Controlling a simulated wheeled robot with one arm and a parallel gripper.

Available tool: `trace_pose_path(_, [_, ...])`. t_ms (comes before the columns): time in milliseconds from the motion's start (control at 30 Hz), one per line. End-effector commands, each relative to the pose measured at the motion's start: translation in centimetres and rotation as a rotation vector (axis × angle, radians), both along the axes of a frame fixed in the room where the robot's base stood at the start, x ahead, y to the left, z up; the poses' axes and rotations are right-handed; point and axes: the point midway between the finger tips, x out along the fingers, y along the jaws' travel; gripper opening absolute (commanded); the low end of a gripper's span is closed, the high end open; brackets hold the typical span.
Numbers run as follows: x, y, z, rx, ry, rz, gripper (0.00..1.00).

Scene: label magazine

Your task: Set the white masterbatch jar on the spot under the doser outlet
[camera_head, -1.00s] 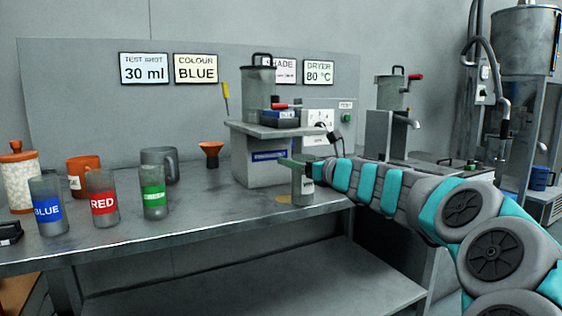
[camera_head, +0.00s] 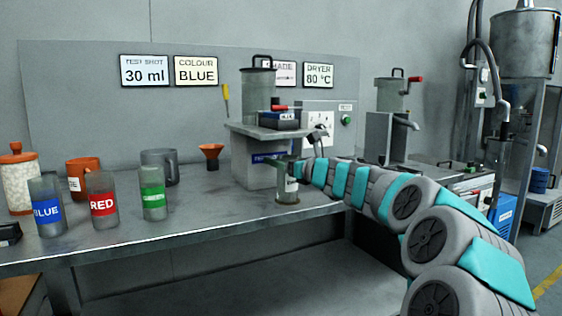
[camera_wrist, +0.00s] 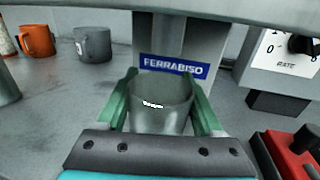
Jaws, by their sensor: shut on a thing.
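My gripper (camera_wrist: 164,108) is shut on the white masterbatch jar, with one green finger on each side of it. The jar (camera_wrist: 160,88) is a translucent grey-white cup with a small white label, upright and open at the top. In the head view the jar (camera_head: 288,189) is at the front of the doser (camera_head: 258,172), at the yellowish spot on the bench, which it mostly hides. I cannot tell whether its base touches the bench. The doser, with a blue FERRABISO label (camera_wrist: 173,66), stands just behind the jar in the wrist view. Its outlet is not clearly visible.
BLUE (camera_head: 47,212), RED (camera_head: 103,205) and GREEN (camera_head: 154,201) jars stand on the bench at left. A dial panel (camera_wrist: 283,50) is at right in the wrist view. The middle bench is clear.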

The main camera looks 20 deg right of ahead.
Motion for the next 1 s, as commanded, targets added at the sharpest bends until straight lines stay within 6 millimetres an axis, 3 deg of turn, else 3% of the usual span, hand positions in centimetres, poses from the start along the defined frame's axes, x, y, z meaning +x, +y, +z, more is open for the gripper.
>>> trace_pose_path(33, [0.0,0.0,-0.1,0.001,0.000,0.000,0.71])
trace_pose_path(300, [0.0,0.0,-0.1,0.000,0.000,0.000,0.99])
trace_pose_path(633, [-0.1,0.0,0.3,-0.002,0.001,-0.001,0.99])
trace_pose_path(833, [-2.8,-0.6,0.3,0.002,0.000,0.000,0.99])
trace_pose_path(1000, [-6.4,-1.6,0.4,0.000,-0.002,-0.002,0.99])
